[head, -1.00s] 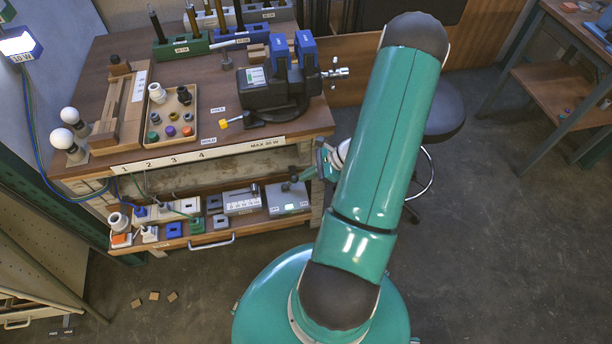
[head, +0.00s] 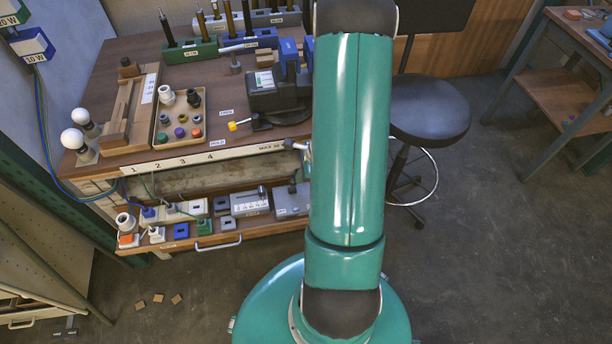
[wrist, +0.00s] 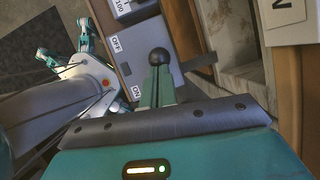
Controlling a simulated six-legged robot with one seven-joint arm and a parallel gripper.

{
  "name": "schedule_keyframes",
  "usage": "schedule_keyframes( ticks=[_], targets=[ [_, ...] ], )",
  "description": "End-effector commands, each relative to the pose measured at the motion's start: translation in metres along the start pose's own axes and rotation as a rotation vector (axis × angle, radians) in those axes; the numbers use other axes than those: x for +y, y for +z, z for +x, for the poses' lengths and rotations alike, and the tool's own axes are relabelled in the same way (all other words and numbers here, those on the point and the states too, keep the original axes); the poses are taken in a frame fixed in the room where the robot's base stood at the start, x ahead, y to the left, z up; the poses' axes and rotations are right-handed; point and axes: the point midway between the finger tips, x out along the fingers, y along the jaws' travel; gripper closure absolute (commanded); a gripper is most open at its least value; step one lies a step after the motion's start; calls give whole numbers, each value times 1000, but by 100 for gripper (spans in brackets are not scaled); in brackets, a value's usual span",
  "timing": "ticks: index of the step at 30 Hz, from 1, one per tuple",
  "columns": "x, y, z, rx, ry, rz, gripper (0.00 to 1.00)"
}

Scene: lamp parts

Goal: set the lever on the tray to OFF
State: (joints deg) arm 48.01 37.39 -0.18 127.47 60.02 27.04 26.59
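The grey lever box (head: 291,206) sits at the right of the low tray (head: 190,243), partly behind my arm in the head view. In the wrist view the box (wrist: 147,72) carries an OFF label (wrist: 116,44) and an ON label (wrist: 136,93). The lever's black ball knob (wrist: 159,57) also shows in the head view (head: 292,189). Its stem is hidden, so I cannot tell which label it leans to. My gripper (wrist: 161,69) has its green fingers close together, shut, just short of the knob in the picture. I cannot tell whether they touch it.
A second grey box (head: 249,202) stands left of the lever box, with small blocks and sockets further left. The workbench top (head: 205,80) overhangs the tray and holds a black vise (head: 277,96). A stool (head: 430,108) stands right of my arm. The floor ahead of the tray is mostly clear.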

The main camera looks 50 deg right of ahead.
Motion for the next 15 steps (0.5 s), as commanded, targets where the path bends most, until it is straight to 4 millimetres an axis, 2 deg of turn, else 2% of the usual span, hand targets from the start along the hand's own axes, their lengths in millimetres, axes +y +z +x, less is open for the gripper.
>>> schedule_keyframes(
  ticks=[15],
  targets=[
    [5, 25, 6, 248, -23, -33, 100]
  ],
)
